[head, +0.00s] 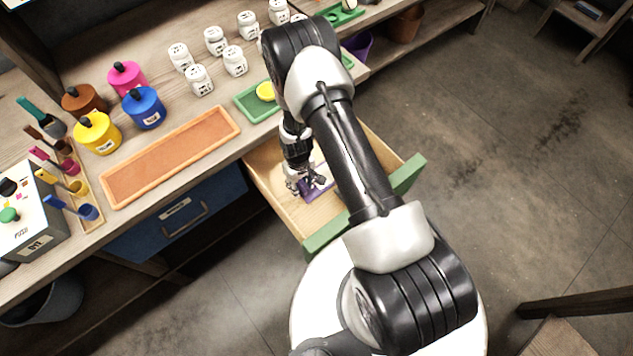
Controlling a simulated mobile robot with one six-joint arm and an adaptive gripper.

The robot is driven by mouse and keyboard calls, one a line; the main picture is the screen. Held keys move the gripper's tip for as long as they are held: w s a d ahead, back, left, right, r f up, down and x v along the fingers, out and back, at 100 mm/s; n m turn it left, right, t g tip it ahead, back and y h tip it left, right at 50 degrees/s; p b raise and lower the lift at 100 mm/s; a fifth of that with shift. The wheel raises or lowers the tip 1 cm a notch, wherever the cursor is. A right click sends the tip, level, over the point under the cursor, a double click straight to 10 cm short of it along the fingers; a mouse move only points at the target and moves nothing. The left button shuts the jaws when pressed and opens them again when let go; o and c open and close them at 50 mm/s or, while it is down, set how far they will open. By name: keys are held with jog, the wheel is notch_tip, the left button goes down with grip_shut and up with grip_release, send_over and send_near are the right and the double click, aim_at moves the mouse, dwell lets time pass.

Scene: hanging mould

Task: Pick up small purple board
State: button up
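The small purple board (318,190) lies in an open wooden drawer (290,205) with a green front, below the workbench. My gripper (305,187) reaches down into the drawer and is over or beside the board's left part. The gripper hides part of the board, and my arm covers the drawer's right side. The fingers are small and dark here; I cannot tell whether they are open or touching the board.
The workbench holds an orange tray (170,158), coloured pots (144,107), several white jars (214,41) and a green tray (258,100) with a yellow piece. A blue drawer (180,215) is left of the open one. The floor at right is mostly clear.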

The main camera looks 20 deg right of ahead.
notch_tip(320, 180, down, 3)
jog(key=shift+r+b, duration=0.1)
jog(key=shift+b, duration=0.2)
jog(key=shift+c, duration=0.2)
grip_shut()
